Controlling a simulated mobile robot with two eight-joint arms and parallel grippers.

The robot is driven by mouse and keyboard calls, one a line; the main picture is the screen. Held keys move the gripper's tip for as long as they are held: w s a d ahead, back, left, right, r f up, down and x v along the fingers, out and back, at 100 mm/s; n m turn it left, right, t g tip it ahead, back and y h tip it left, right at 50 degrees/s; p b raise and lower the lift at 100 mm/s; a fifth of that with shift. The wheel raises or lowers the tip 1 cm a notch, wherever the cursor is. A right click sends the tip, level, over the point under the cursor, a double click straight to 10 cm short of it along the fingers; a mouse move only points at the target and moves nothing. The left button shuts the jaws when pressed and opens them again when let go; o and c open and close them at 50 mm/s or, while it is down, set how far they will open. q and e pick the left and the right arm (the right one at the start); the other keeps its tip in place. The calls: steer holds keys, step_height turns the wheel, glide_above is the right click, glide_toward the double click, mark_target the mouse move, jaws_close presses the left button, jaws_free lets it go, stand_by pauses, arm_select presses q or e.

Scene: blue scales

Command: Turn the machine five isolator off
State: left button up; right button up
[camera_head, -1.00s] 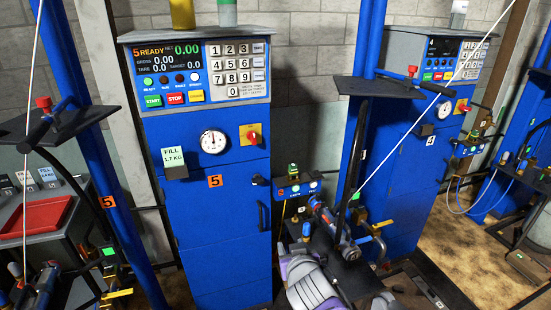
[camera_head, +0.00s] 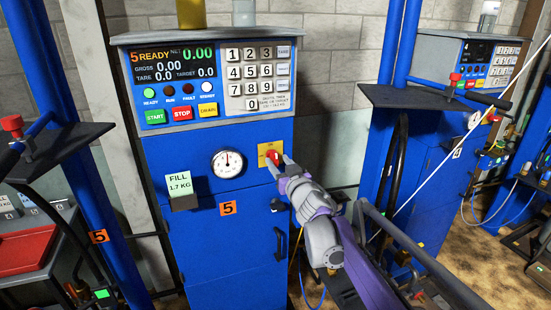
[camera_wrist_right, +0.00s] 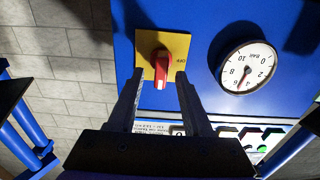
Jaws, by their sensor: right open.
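The machine five isolator is a red rotary knob (camera_head: 273,155) on a yellow plate (camera_head: 263,149), on the blue front of machine five, right of the dial gauge. In the right wrist view the knob (camera_wrist_right: 162,66) has its bar upright in the picture, with "OFF" lettering to its right on the plate (camera_wrist_right: 178,45). My right gripper (camera_head: 279,163) is open and empty, just in front of the plate. In the wrist view its fingertips (camera_wrist_right: 159,78) lie either side of the knob's lower end; I cannot tell whether they touch it. My left gripper is not in view.
The round gauge (camera_head: 228,162) and a fill card (camera_head: 178,187) are left of the isolator. The keypad console (camera_head: 210,78) overhangs above. A black door handle (camera_head: 281,240) is below. Blue posts and shelves (camera_head: 432,99) stand on both sides.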

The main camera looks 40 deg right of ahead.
mark_target(277, 160)
steer(key=shift+x, duration=1.5)
jaws_close()
